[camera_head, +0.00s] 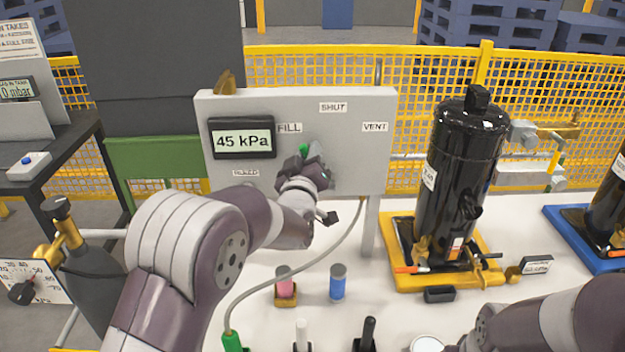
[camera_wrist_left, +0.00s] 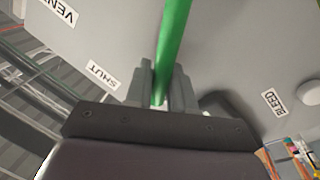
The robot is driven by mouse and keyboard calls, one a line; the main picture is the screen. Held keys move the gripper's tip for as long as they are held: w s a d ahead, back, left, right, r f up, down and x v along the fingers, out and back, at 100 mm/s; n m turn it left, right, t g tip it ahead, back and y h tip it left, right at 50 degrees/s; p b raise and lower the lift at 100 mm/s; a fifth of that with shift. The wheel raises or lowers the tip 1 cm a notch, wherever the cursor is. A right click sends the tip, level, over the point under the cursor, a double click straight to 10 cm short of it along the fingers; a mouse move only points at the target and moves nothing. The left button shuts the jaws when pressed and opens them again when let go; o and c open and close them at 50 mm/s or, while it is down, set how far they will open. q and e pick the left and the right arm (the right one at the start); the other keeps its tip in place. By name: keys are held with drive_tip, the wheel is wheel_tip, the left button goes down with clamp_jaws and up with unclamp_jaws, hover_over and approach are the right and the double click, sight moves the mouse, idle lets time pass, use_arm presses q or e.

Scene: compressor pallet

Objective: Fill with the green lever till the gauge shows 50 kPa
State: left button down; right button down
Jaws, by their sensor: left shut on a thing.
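The grey panel (camera_head: 365,165) carries a gauge (camera_head: 241,141) that reads 45 kPa, with labels FILL (camera_head: 289,127), SHUT (camera_head: 333,107) and VENT (camera_head: 375,127). My left gripper (camera_head: 308,155) is at the panel front, just below and right of FILL. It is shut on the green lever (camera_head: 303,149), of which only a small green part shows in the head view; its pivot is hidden. In the left wrist view the green lever (camera_wrist_left: 174,40) runs between the fingers of the left gripper (camera_wrist_left: 161,85). My right arm enters at lower right; its gripper is out of view.
A BLEED label (camera_wrist_left: 274,101) sits near a pale round knob (camera_wrist_left: 304,173). A hose (camera_head: 300,268) curves down in front of the panel. A black compressor (camera_head: 462,165) stands on a yellow pallet (camera_head: 408,280) at right. Pink (camera_head: 285,287) and blue (camera_head: 338,287) cylinders stand on the white table.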

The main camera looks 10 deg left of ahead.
use_arm(q)
drive_tip(key=shift+s+a+f+n+y+b, duration=0.2)
drive_tip(key=shift+a+f+n+b, duration=0.4)
drive_tip(key=shift+n+b, duration=0.8)
drive_tip(key=shift+s+a+f+n+y+b, duration=0.15)
drive_tip(key=shift+a+f+n+b, duration=0.5)
drive_tip(key=shift+b, duration=1.3)
drive_tip(key=shift+w+r, duration=0.1)
drive_tip(key=shift+r, duration=0.05)
drive_tip(key=c, duration=1.1)
unclamp_jaws()
drive_tip(key=shift+t, duration=0.3)
drive_tip(key=s, duration=0.4)
drive_tip(key=s+f, duration=0.1)
drive_tip(key=s, duration=0.3)
drive_tip(key=s+d+f+b, duration=0.1)
drive_tip(key=s, duration=0.3)
drive_tip(key=shift+s, duration=0.35)
